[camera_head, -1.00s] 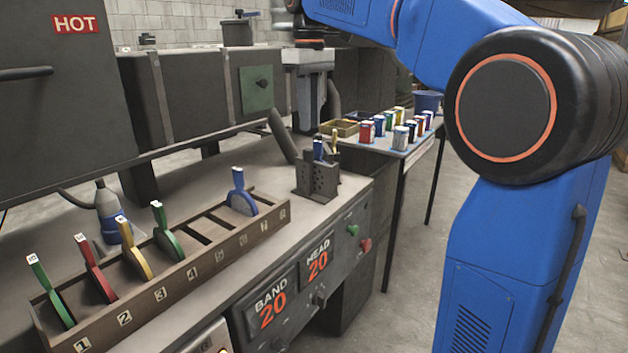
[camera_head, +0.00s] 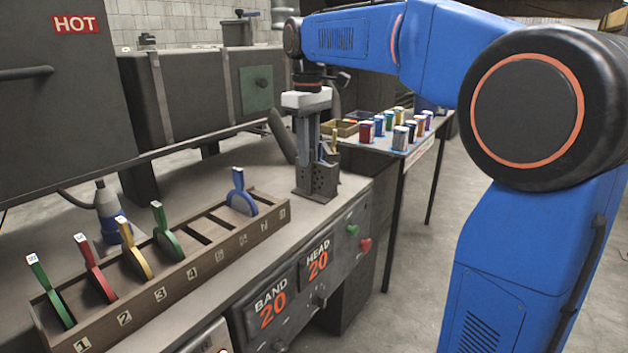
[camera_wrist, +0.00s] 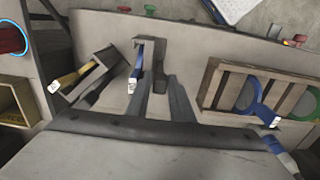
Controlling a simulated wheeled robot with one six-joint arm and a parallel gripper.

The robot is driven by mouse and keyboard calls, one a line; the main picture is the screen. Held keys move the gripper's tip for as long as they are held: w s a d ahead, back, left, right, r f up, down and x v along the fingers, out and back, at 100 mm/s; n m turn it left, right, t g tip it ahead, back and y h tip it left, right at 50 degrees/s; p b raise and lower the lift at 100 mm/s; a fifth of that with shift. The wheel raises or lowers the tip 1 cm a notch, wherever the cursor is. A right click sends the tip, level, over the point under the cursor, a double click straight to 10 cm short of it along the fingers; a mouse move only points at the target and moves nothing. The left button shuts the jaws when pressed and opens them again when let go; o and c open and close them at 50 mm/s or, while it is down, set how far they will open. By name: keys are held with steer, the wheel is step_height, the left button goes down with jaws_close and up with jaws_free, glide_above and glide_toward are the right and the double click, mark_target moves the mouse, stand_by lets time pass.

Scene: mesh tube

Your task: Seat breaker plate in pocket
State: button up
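Breaker plates with tagged handles stand in a numbered rack (camera_head: 190,275): green (camera_head: 50,290), red (camera_head: 95,270), yellow (camera_head: 133,248), another green (camera_head: 166,232) and blue (camera_head: 241,192) at the far end. I cannot make out the pocket.
A hot machine cabinet (camera_head: 60,120) stands at the left, with a dark barrel housing (camera_head: 195,90) behind the bench. A side table (camera_head: 400,150) carries several coloured cans and a yellow bin (camera_head: 345,128). Bench front buttons (camera_head: 364,246) lie near the holder.

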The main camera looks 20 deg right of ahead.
jaws_close()
steer(key=shift+r, duration=0.1)
stand_by(1.2)
